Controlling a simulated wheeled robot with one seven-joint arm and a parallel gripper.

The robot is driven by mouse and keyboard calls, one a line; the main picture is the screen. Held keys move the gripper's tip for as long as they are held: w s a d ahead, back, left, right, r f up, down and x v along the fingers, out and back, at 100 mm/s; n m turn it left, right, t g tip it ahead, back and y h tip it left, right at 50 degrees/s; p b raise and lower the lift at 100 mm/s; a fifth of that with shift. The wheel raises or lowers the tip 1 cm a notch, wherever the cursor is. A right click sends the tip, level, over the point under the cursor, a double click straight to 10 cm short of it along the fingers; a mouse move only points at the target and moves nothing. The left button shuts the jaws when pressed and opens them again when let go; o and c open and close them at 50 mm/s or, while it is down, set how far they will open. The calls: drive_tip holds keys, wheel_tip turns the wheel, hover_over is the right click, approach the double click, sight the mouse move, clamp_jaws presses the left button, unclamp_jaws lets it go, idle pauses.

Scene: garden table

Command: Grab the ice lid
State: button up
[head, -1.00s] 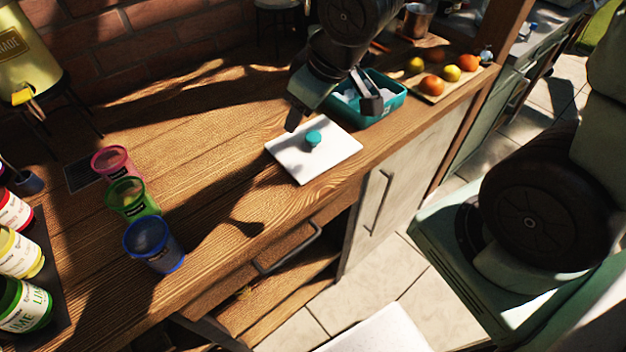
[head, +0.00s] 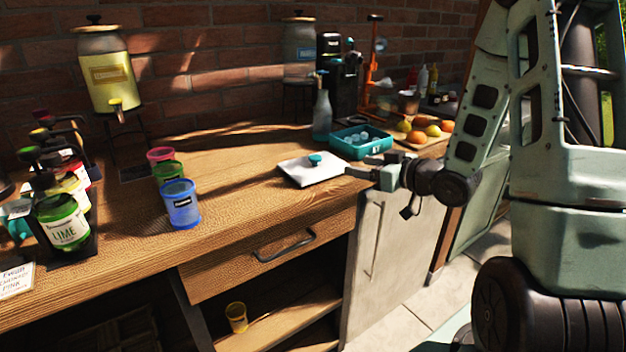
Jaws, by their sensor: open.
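The ice lid (head: 298,173) is a flat white square plate with a round teal knob (head: 315,160) on top. It lies on the wooden counter (head: 240,192) near its front edge, just left of the teal ice bin (head: 342,148). The bin stands uncovered with pale ice cubes in it. My gripper (head: 358,168) is open, low at the counter's front edge, to the right of the lid and in front of the bin. Its fingers point left toward the lid's right side. No object shows between them, and I cannot tell whether they touch the lid.
Blue (head: 181,205), green (head: 168,172) and pink cups stand on the left of the counter. A glass bottle (head: 322,115) stands behind the bin. A fruit board (head: 428,142) lies right of it. The counter between cups and lid is clear.

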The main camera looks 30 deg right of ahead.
approach(317, 157)
drive_tip(key=x, duration=0.4)
drive_tip(key=shift+a+p, duration=0.1)
drive_tip(key=shift+p, duration=0.3)
drive_tip(key=shift+p+x, duration=0.6)
drive_tip(key=shift+x, duration=2.65)
drive_tip(key=c, duration=1)
